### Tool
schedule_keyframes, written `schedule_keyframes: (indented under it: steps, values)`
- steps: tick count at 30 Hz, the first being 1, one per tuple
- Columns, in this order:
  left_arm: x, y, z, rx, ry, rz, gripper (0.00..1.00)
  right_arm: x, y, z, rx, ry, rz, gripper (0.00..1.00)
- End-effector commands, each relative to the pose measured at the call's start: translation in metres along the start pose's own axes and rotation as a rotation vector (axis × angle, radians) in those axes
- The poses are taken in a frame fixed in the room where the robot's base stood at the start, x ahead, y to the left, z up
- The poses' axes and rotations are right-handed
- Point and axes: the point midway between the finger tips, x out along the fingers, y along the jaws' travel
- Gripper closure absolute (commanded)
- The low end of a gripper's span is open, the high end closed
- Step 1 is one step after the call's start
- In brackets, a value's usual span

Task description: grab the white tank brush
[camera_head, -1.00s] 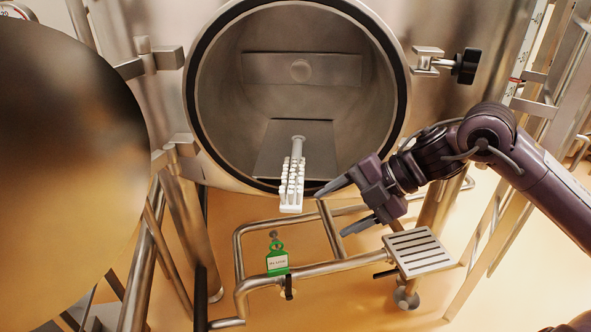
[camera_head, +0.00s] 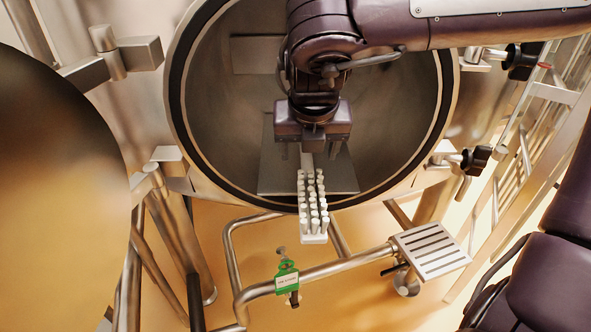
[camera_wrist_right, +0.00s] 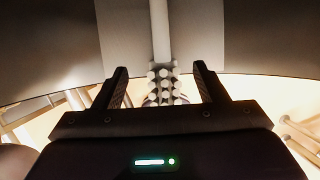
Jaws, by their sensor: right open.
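The white tank brush (camera_head: 312,218) lies at the front of the open round hatch, its bristled head sticking out over the lower rim. Its handle runs back into the tank, partly hidden by my right gripper (camera_head: 311,155). My right gripper is open and above the brush, near where the handle meets the head. In the right wrist view, the brush (camera_wrist_right: 160,36) lines up midway between the two spread fingertips (camera_wrist_right: 160,72). No contact shows there, and the height gap is hard to judge. My left gripper is not in view.
The hatch rim (camera_head: 178,110) surrounds my right wrist. The open round door (camera_head: 60,190) fills the left side. Clamp knobs (camera_head: 475,160) stick out at the right.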

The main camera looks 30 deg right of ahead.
Motion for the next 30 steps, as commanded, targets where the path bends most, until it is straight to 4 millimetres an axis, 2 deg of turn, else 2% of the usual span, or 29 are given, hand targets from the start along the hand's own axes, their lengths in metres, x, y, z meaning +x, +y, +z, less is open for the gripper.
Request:
schedule_keyframes:
  steps: [6, 9, 13, 18, 21, 26, 30]
  values:
    - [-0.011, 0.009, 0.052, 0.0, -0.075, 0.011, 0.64, 0.023, 0.0, -0.002, 0.0, 0.005, -0.001, 0.35]
    - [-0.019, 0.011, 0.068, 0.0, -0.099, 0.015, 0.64, 0.034, 0.002, -0.006, 0.0, 0.009, 0.0, 0.35]
    - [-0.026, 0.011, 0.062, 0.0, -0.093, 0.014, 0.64, 0.051, 0.004, -0.009, 0.001, 0.008, -0.001, 0.35]
    - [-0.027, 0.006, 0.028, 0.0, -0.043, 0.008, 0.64, 0.069, 0.004, -0.009, 0.003, 0.004, 0.001, 0.35]
    - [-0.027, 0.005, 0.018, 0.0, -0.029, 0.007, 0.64, 0.071, 0.004, -0.009, 0.003, 0.002, 0.002, 0.35]
    - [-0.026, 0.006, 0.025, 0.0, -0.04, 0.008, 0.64, 0.071, 0.004, -0.009, 0.002, 0.001, 0.002, 0.35]
    - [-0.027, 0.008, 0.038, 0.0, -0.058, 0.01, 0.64, 0.071, 0.004, -0.009, 0.002, 0.002, 0.002, 0.53]
